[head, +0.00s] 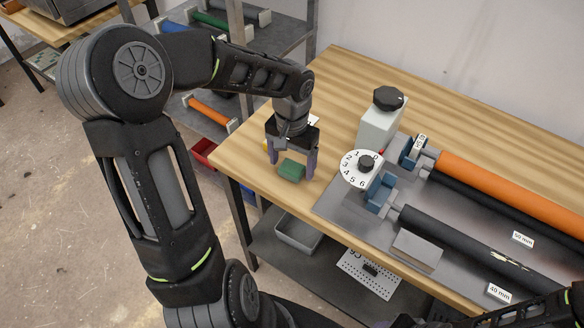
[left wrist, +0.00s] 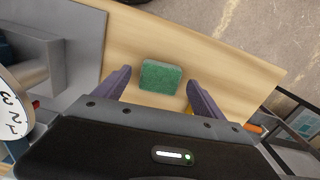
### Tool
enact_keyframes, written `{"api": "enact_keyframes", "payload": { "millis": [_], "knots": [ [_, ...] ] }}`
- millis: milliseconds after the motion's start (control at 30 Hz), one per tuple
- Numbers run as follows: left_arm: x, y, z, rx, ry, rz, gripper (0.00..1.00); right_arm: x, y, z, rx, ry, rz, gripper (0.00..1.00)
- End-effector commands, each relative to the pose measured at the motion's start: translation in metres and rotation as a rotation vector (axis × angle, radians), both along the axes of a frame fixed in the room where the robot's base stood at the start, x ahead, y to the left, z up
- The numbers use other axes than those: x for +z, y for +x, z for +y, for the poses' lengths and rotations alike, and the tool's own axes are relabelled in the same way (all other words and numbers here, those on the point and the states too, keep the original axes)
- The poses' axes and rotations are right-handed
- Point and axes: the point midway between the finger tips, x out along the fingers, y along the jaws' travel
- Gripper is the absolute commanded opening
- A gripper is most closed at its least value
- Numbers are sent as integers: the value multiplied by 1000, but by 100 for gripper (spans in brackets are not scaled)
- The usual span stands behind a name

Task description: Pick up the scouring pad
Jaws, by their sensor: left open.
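The scouring pad (head: 291,171) is a small green block near the left corner of the wooden table. It also shows in the left wrist view (left wrist: 160,76), lying on the wood. My left gripper (head: 292,167) is open and points down over the pad. Its two purple fingers stand on either side of the pad, with a gap on each side in the left wrist view. The gripper is empty. Part of my right arm shows at the bottom right edge of the head view, and its jaws cannot be made out.
A plate processor (head: 333,205) with a numbered dial (head: 360,167), an orange roller (head: 500,183) and black rollers stands to the right of the pad. A shelf (head: 265,245) with a grey bin (head: 298,233) is below the table. Bare wood lies behind the pad.

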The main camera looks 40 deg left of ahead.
Motion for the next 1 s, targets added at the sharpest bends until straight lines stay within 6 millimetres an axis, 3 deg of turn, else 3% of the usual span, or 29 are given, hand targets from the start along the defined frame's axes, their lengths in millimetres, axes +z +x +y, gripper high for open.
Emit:
{"api": "enact_keyframes", "payload": {
  "millis": [133,700,1000],
  "knots": [
    [-12,0,-1,-1,-1,0,80,0,0,0,-1,-1,1,35],
    [-12,0,0,-1,0,-1,80,0,0,0,-1,-1,1,35],
    [-12,0,0,-1,0,-1,56,0,0,0,-1,0,1,35]
  ]
}}
